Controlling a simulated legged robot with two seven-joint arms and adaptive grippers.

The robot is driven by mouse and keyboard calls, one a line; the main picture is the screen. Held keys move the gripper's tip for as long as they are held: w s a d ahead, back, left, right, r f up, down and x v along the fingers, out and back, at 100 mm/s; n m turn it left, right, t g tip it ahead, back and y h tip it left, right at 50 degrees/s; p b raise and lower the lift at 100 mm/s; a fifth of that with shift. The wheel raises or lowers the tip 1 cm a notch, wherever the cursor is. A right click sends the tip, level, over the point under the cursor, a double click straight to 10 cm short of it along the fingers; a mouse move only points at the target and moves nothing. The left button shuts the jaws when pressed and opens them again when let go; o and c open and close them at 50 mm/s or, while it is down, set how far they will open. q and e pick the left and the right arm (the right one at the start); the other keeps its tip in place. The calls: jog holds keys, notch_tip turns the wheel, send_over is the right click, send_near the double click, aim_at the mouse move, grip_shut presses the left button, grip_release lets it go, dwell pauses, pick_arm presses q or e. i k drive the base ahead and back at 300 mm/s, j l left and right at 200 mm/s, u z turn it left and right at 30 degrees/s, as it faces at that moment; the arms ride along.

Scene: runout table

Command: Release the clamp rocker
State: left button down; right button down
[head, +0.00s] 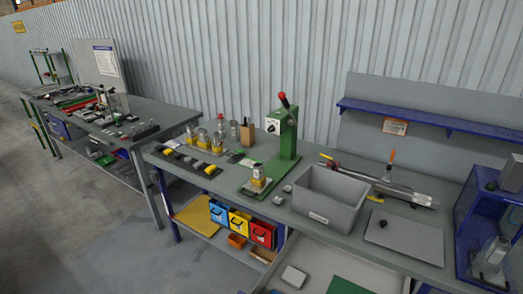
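No part that I can surely name as the clamp rocker shows at this size. A long metal fixture (405,194) lies on the workbench (215,183) behind the grey bin, towards the right. A red and yellow handle-like part (329,162) is at its left end. An upright piece with an orange tip (391,157) stands near its middle. A green press (287,135) with a red-knobbed lever (284,100) stands at the back of the bench. Whether any of these levers is clamped or free cannot be told. Neither of my grippers is in view.
A grey bin (326,214) and a flat grey plate (403,238) take up the bench front. A blue frame (468,225) stands at the right edge. A blue shelf (440,121) is on the back panel. Coloured bins (239,221) sit below. Another cluttered bench (160,118) stands left.

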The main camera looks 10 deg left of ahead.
aim_at(238, 151)
jog(key=i+j+z, duration=0.2)
jog(key=z, duration=0.15)
jog(key=i+j+z, duration=0.15)
jog(key=j+z, duration=0.15)
jog(key=i+j+z, duration=0.15)
jog(key=j+z, duration=0.2)
jog(key=i+j, duration=0.15)
jog(key=j, duration=0.35)
jog(key=i+j+z, duration=0.1)
jog(key=j, duration=0.45)
jog(key=i+j, duration=0.15)
jog(key=j, duration=0.35)
jog(key=i+j+z, duration=0.15)
jog(key=j, duration=0.9)
jog(key=i+z, duration=0.05)
